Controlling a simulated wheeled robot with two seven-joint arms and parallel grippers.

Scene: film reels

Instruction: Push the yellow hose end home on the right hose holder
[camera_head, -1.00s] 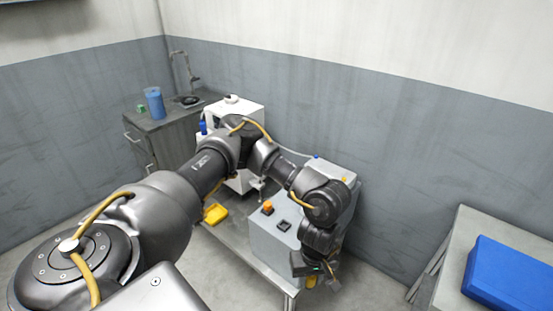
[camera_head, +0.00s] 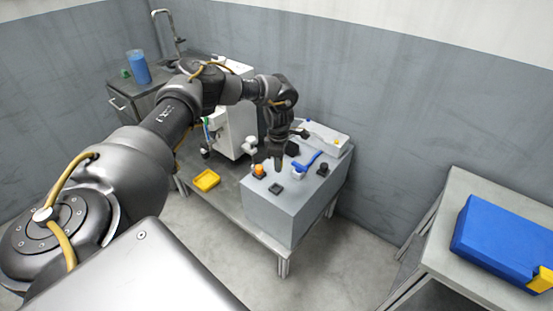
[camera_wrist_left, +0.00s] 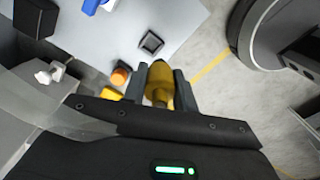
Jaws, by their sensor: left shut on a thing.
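My left gripper (camera_head: 278,165) hangs over the top of the grey box (camera_head: 290,210), fingers down. In the left wrist view my gripper (camera_wrist_left: 162,88) is shut on a yellow rounded piece, the yellow hose end (camera_wrist_left: 160,80). In the head view the hose end cannot be made out. On the box top are a dark square fitting (camera_head: 275,188), also in the wrist view (camera_wrist_left: 152,43), an orange knob (camera_head: 258,170), and a black knob (camera_head: 322,169). I cannot tell which fitting is the right hose holder. My right gripper is not in view.
A blue handle (camera_head: 308,161) lies on the box top beside my gripper. A white machine (camera_head: 235,125) stands behind to the left, and a yellow tray (camera_head: 206,180) lies on the bench. A blue case (camera_head: 505,240) is on the right table. Floor in front is clear.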

